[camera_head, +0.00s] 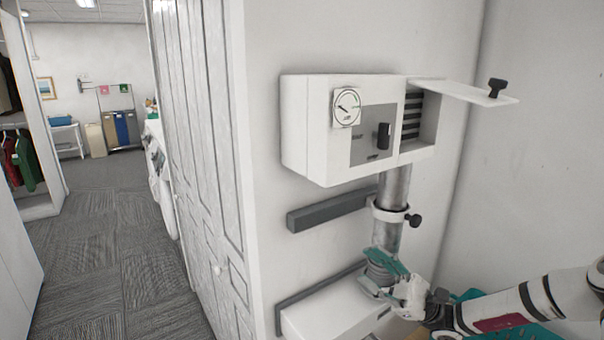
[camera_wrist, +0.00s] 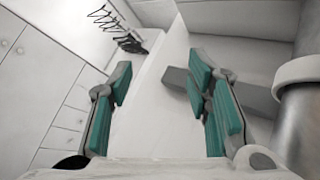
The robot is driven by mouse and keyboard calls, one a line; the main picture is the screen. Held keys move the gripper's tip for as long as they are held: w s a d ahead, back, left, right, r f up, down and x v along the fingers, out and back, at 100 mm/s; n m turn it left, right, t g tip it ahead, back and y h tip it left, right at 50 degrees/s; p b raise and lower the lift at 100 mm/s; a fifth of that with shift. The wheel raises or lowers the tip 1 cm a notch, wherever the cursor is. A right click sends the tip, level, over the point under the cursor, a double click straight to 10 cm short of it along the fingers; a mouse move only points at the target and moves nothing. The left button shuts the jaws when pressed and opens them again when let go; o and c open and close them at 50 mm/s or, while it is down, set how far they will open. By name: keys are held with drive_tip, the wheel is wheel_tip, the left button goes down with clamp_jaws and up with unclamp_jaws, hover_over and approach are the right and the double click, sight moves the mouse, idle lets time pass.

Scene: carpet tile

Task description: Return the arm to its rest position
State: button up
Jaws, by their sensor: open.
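My gripper (camera_head: 383,270) is at the lower right in the head view, in front of the lower part of a metal pipe and just above a white box. My arm reaches to it from the right edge. In the wrist view my gripper (camera_wrist: 160,105) has its two teal-padded fingers spread wide apart. Nothing is between them but a view of the white wall behind. The metal pipe (camera_wrist: 305,120) stands close to the right of the fingers in the wrist view.
A white wall unit (camera_head: 318,120) with a gauge (camera_head: 346,107) and a raised flap (camera_head: 463,92) hangs above my gripper. A collar with a knob (camera_head: 413,220) rings the pipe. A grey rail (camera_head: 330,210) and the white box (camera_head: 335,308) are nearby. Open carpet (camera_head: 110,260) lies left.

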drive_tip(key=s+a+n+g+h, duration=0.4)
drive_tip(key=s+h, duration=0.3)
drive_tip(key=h, duration=0.1)
drive_tip(key=s+a+n+g+h, duration=0.3)
drive_tip(key=s+n+g+h, duration=0.1)
drive_tip(key=s+h, duration=0.35)
drive_tip(key=s+d+r+n+t+h, duration=0.4)
drive_tip(key=s+d+r+t+h, duration=0.5)
drive_tip(key=d+r+t+h, duration=0.1)
wheel_tip(320, 180, up, 2)
drive_tip(key=shift+s+d+r+t, duration=0.1)
drive_tip(key=shift+s+d+t, duration=0.35)
drive_tip(key=shift+t, duration=0.45)
drive_tip(key=shift+w+h, duration=0.1)
drive_tip(key=shift+h, duration=0.15)
